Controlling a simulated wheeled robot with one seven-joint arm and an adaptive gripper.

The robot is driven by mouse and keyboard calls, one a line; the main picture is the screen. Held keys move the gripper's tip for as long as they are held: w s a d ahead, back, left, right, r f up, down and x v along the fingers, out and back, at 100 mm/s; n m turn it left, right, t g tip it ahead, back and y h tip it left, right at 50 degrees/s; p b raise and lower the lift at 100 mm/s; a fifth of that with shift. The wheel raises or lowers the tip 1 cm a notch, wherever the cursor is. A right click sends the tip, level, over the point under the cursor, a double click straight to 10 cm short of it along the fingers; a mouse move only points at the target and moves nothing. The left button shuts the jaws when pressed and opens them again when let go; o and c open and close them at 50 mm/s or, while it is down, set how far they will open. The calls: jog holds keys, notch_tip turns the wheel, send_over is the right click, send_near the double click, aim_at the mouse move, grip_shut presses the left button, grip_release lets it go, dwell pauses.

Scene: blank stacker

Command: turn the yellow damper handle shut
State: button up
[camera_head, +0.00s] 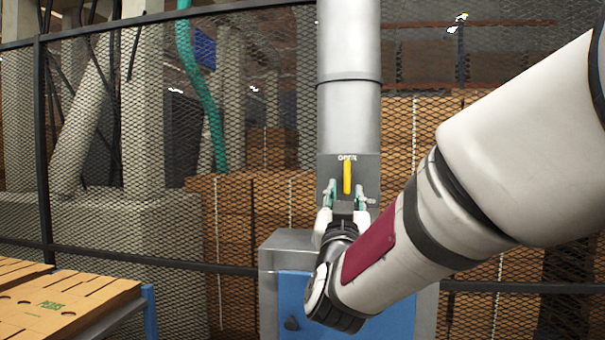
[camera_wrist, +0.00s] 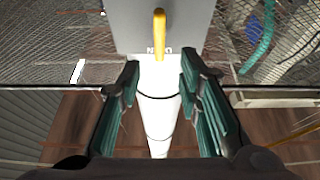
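The yellow damper handle (camera_head: 347,177) stands upright on a grey plate (camera_head: 368,168) on the metal duct, under lettering that seems to read OPEN. In the wrist view the yellow handle (camera_wrist: 159,33) shows at the top middle, and the lettering is upside down beside its end. My gripper (camera_head: 346,192) is in front of the plate, around the handle's lower part as seen from the head camera. In the wrist view my gripper (camera_wrist: 159,75) has its two green-padded fingers wide apart, with nothing between them. The handle lies beyond the fingertips there. I cannot tell the exact gap.
A grey and blue cabinet (camera_head: 290,289) stands below the duct (camera_head: 348,45). A mesh fence (camera_head: 110,140) runs behind, with stacked brown boards (camera_head: 235,220) beyond it. A stack of cut cardboard (camera_head: 60,300) is at the lower left. My arm covers the right side.

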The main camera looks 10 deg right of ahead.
aim_at(347, 174)
jog(key=p+x, duration=0.1)
jog(key=x, duration=0.8)
jog(key=shift+s, duration=0.1)
jog(key=shift+c, duration=0.2)
grip_shut()
